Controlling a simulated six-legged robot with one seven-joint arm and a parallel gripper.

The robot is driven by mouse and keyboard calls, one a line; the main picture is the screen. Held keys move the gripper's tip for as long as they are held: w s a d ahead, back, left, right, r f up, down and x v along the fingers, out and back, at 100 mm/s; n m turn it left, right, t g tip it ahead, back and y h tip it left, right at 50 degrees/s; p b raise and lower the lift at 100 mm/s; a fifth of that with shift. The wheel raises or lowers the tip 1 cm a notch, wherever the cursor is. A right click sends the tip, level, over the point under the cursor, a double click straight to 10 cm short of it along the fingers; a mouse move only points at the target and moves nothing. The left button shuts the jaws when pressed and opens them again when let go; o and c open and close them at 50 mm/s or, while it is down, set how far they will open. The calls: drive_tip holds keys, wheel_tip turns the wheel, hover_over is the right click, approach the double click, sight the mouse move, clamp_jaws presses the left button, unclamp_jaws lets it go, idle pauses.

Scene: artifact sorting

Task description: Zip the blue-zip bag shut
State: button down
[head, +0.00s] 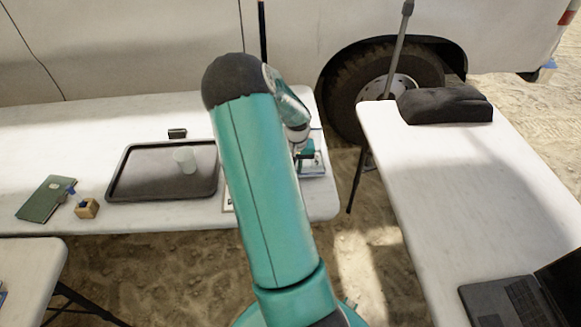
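My teal arm crosses the middle of the head view and hides part of the white table (80,128) behind it. My wrist bends down at the arm's right side, and my gripper (303,155) is low over the table's right end. Its fingers are too small and too covered to show whether they are open or shut. Flat items with pale and bluish parts (316,166) lie beside and under it. I cannot make out a blue-zip bag for certain; it may be among these items or behind my arm.
A dark tray (135,181) holds a translucent cup-like object (185,160). Left of it are a green book (45,200) and a small wooden block (87,208). A right table (450,175) bears a black bag (444,105) and a laptop (515,303). A vehicle (150,45) stands behind.

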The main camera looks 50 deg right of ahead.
drive_tip(key=s+d, duration=0.6)
drive_tip(key=s, duration=0.1)
drive_tip(key=c, duration=1.4)
unclamp_jaws()
drive_tip(key=shift+c, duration=0.2)
wheel_tip(320, 180, up, 14)
drive_tip(key=shift+w, duration=0.1)
